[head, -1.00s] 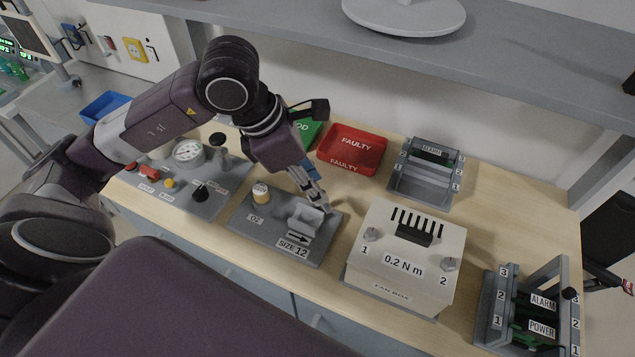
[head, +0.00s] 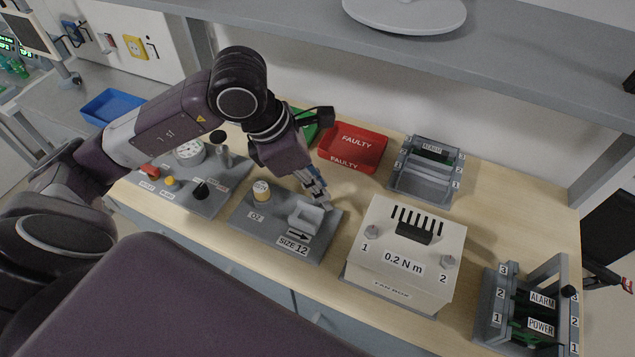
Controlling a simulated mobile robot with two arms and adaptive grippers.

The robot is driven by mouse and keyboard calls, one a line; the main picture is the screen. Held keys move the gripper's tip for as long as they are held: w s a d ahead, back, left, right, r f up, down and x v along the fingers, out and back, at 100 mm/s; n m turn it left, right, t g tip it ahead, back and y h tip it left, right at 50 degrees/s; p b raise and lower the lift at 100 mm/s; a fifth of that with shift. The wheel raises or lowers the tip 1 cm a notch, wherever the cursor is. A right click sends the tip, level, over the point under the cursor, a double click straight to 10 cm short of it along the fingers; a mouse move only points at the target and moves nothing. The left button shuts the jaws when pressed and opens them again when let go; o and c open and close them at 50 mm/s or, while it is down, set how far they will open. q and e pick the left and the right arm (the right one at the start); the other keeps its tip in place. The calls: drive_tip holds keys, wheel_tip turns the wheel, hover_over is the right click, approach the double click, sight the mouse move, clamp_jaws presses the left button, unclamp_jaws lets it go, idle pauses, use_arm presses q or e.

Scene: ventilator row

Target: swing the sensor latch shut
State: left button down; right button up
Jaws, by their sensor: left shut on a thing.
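The grey sensor plate (head: 268,226) lies on the bench, with an O2 label, a yellow-topped round sensor (head: 261,191) and a SIZE 12 label with an arrow. A pale, open-topped holder (head: 303,222) stands at the plate's right side. My left gripper (head: 325,203) reaches down to the holder's back right corner. Its fingers are shut on a small part there, which I take to be the sensor latch; the fingers mostly hide it. How far the latch is swung cannot be told. My right gripper is not in view.
The fan box (head: 388,270) stands close on the right. A red FAULTY bin (head: 353,148) and a partly hidden green bin (head: 309,128) are behind. A slotted rack (head: 421,187) is back right, another (head: 491,318) front right. A control panel (head: 205,198) lies left.

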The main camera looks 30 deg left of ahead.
use_arm(q)
drive_tip(key=shift+a+f+m+b, duration=0.15)
drive_tip(key=shift+m+b, duration=0.55)
drive_tip(key=shift+b, duration=0.4)
drive_tip(key=shift+a+m+g+h+b, duration=0.2)
drive_tip(key=shift+m+g+h+b, duration=0.25)
drive_tip(key=shift+m+b, duration=0.75)
drive_tip(key=m+g+b, duration=0.1)
drive_tip(key=m+b, duration=0.1)
drive_tip(key=m, duration=0.1)
drive_tip(key=shift+s+a, duration=0.1)
drive_tip(key=shift+a, duration=0.1)
drive_tip(key=shift+a+r+m+g+b, duration=0.2)
drive_tip(key=shift+m+g+b, duration=0.35)
drive_tip(key=shift+m, duration=0.55)
drive_tip(key=c, duration=1.9)
unclamp_jaws()
drive_tip(key=shift+c, duration=0.2)
drive_tip(key=v, duration=0.7)
drive_tip(key=shift+a+r, duration=0.15)
drive_tip(key=shift+r, duration=0.05)
